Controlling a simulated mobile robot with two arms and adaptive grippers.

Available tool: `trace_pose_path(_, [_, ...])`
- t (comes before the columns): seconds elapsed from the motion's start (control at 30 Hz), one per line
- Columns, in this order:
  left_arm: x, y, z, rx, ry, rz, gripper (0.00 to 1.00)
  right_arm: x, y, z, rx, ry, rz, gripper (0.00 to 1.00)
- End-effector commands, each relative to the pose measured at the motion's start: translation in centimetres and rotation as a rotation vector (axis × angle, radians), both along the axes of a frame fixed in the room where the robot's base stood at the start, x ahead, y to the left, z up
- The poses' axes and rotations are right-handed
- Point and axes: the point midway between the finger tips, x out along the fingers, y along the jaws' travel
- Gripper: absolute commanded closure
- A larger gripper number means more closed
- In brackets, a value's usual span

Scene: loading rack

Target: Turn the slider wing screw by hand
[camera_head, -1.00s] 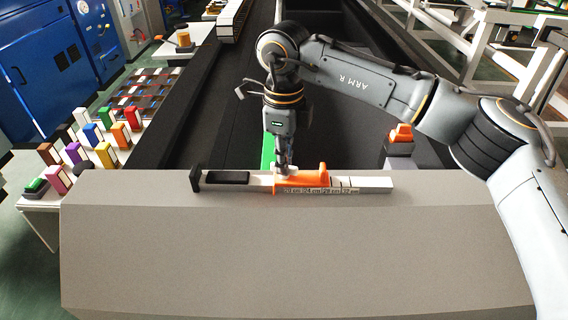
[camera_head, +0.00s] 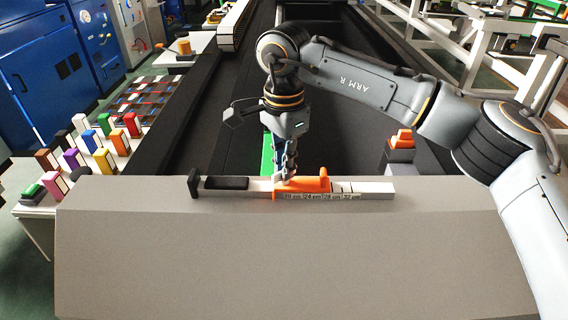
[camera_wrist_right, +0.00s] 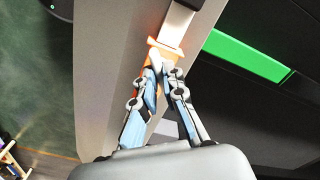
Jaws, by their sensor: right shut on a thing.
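The orange slider (camera_head: 310,184) sits on a white measuring rail (camera_head: 370,187) with printed markings, on a grey ledge. In the right wrist view the slider (camera_wrist_right: 152,57) shows under the fingers. My right gripper (camera_head: 285,174) reaches down onto the slider's left part. In the right wrist view its fingertips (camera_wrist_right: 164,72) are close together, shut on a small part at the slider. That part, the wing screw, is hidden by the fingers. My left gripper is in neither view.
The grey ledge (camera_head: 280,250) is clear in front of the rail. An orange-topped button box (camera_head: 401,145) stands behind the rail to the right. A green strip (camera_head: 267,155) lies behind it. Coloured blocks (camera_head: 103,160) stand on a table at the left.

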Motion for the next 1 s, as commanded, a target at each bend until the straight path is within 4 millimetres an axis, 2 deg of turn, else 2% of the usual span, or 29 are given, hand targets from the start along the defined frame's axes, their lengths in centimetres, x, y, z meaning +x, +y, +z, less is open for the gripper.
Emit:
trace_pose_path(0.6, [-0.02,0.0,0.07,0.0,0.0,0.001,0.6,-0.13,-0.03,-0.36,-0.003,0.007,0.575,1.0])
trace_pose_path(1.0, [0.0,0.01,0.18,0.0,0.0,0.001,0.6,-0.16,-0.02,-0.44,-0.003,0.008,0.827,1.0])
